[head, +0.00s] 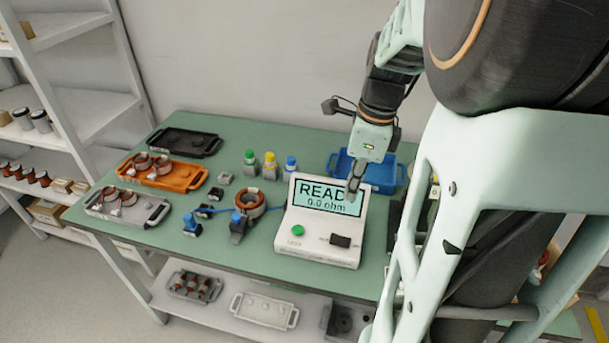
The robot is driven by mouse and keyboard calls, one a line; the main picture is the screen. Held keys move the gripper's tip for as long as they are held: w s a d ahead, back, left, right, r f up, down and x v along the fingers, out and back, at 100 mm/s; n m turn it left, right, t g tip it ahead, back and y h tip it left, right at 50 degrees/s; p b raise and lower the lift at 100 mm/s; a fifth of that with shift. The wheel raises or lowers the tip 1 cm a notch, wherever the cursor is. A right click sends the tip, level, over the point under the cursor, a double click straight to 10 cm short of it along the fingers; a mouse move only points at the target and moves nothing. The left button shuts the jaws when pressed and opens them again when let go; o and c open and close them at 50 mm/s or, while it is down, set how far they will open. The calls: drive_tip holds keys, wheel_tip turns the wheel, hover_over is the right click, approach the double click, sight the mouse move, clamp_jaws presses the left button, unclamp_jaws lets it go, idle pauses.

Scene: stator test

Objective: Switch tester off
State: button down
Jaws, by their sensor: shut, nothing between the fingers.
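The white tester (312,247) stands on the green table. Its lit screen (318,198) shows "READ" and "0.0 ohm", with the end of the word hidden behind my gripper. A round green button (298,230) is at the lower left of its front. A dark rocker switch (340,241) is at the lower right; its position is too small to tell. My gripper (353,197) is shut and empty. It points down in front of the right part of the screen, above the switch in the picture. I cannot tell whether it touches the tester.
A copper stator ring (249,203) and blue-topped clamps (192,225) sit left of the tester. Orange (188,178), black (176,141) and grey (104,208) trays are at the table's left. A blue tray (385,172) and several colored bottles (270,162) stand behind.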

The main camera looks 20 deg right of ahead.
sight(341, 239)
drive_tip(key=shift+f, duration=0.15)
drive_tip(key=f, duration=0.4)
drive_tip(key=a+f+b, duration=0.1)
drive_tip(key=f, duration=0.8)
drive_tip(key=shift+w+a+f, duration=0.15)
drive_tip(key=shift+w+a, duration=0.05)
drive_tip(key=shift+w, duration=0.2)
drive_tip(key=shift+f, duration=0.2)
drive_tip(key=shift+w+a+f, duration=0.1)
drive_tip(key=shift+a+f, duration=0.1)
drive_tip(key=shift+f, duration=0.15)
drive_tip(key=shift+d, duration=0.15)
drive_tip(key=shift+s+d+r, duration=0.1)
drive_tip(key=shift+s+d, duration=0.35)
drive_tip(key=shift+d, duration=0.15)
